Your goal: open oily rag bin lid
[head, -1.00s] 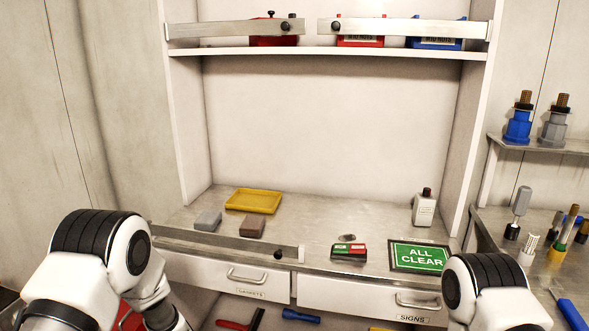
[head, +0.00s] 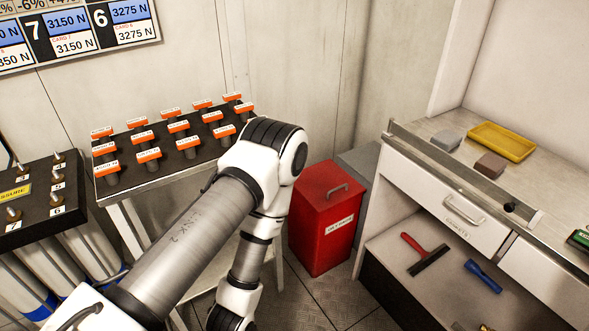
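The oily rag bin (head: 322,235) is a red box with a white label on its front. It stands on the floor in the corner, between the stand of orange-tagged parts and the cabinet. Its red lid (head: 331,186) is shut and has a grey bar handle (head: 338,190) on top. My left arm comes in from the left and bends down just left of the bin, apart from the handle as far as I can tell. The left gripper's fingers are cut off by the bottom edge. My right gripper is out of the picture.
A cabinet with a drawer (head: 446,203) and an open lower shelf stands close at the bin's right. A red-handled scraper (head: 425,252) lies on that shelf. A stand with orange-tagged parts (head: 178,128) is at the left. Some floor is bare in front of the bin.

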